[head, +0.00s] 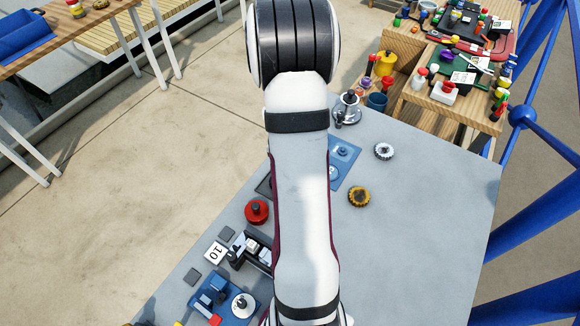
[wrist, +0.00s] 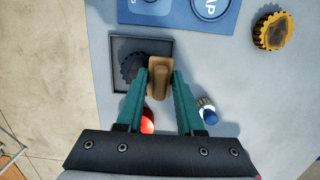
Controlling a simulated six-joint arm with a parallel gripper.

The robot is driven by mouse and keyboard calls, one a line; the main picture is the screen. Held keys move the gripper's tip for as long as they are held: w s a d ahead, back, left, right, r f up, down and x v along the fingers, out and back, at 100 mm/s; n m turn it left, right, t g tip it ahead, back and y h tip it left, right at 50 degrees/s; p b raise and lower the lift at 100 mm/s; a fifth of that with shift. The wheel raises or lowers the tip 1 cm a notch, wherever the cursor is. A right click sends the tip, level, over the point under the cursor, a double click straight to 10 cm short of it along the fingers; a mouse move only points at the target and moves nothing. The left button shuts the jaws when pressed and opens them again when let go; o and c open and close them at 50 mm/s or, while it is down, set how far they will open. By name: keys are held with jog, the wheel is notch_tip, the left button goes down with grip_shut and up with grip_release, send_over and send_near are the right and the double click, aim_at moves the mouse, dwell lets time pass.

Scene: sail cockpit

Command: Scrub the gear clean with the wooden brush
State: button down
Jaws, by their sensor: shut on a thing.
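My gripper (wrist: 160,95) has green fingers and is shut on the wooden brush (wrist: 159,70), a brown block seen from above in the wrist view. The brush is over the right part of a square dark tray (wrist: 116,45). A dark toothed gear (wrist: 131,66) lies in the tray, just left of the brush; I cannot tell whether they touch. A yellow-brown gear (wrist: 272,31) lies on the table at the upper right of the wrist view and also shows in the head view (head: 358,196). My arm hides the gripper and brush in the head view.
A blue mat (head: 346,176) lies beside the tray. A silver gear (head: 383,151) and a metal piece (head: 347,110) stand at the back. A red round object (head: 257,211) and a blue fixture (head: 238,304) are at left. The table's right side is clear.

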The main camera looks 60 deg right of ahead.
jog(key=shift+w+f, duration=0.6)
jog(key=shift+w+a, duration=0.15)
jog(key=shift+w, duration=1)
jog(key=shift+w+a, duration=0.1)
jog(key=shift+w, duration=1)
jog(key=shift+s+d, duration=0.2)
jog(key=shift+s, duration=2.15)
jog(key=shift+s+a, duration=0.1)
jog(key=shift+s, duration=0.4)
jog(key=shift+w+a, duration=0.2)
jog(key=shift+w, duration=2.8)
jog(key=shift+s+d, duration=0.15)
jog(key=shift+s, duration=1.4)
jog(key=shift+s+d, duration=0.1)
jog(key=shift+s, duration=1.4)
jog(key=shift+r, duration=4.1)
jog(key=shift+w, duration=0.1)
